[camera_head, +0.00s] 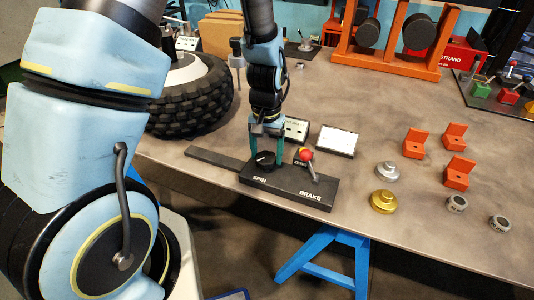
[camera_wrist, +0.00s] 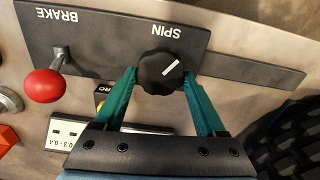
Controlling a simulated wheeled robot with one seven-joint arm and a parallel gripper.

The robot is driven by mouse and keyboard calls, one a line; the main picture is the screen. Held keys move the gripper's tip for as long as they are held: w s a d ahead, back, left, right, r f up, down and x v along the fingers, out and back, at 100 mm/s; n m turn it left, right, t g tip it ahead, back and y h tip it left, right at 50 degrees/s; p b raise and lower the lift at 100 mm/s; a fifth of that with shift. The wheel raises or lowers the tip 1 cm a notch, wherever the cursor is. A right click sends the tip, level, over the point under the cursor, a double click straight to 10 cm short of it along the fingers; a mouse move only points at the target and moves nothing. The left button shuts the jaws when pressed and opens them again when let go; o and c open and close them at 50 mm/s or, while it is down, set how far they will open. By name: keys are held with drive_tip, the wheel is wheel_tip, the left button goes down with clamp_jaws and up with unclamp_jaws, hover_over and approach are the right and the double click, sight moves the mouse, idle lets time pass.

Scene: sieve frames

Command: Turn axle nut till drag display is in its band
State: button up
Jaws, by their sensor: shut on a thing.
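My gripper (camera_head: 267,152) is shut on the black knob marked SPIN (camera_wrist: 161,71). In the wrist view, its two green fingers sit on either side of the knob, whose white pointer line slants. The knob is on a dark panel (camera_wrist: 220,42), which also carries a BRAKE lever with a red ball (camera_wrist: 44,85). A wheel with a knobbly black tyre (camera_head: 190,103) stands left of my gripper in the head view. I cannot make out the axle nut. A small display (camera_head: 296,129) stands behind the panel, its reading too small to tell. A card reading 0.3 - 0.4 (camera_wrist: 72,131) shows in the wrist view.
Orange blocks (camera_head: 416,143), a silver hub part (camera_head: 388,170), a gold one (camera_head: 383,201) and grey nuts (camera_head: 456,203) lie to the right on the table. An orange rack (camera_head: 395,62) stands at the back. The table between rack and blocks is clear.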

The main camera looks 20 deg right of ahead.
sight(265, 156)
drive_tip(key=n, duration=0.6)
drive_tip(key=shift+a+p, duration=0.15)
drive_tip(key=shift+p, duration=0.25)
drive_tip(key=shift+n, duration=0.4)
drive_tip(key=o, duration=1.3)
wheel_tip(265, 156, up, 11)
drive_tip(key=shift+f+b, duration=0.1)
drive_tip(key=shift+b, duration=0.5)
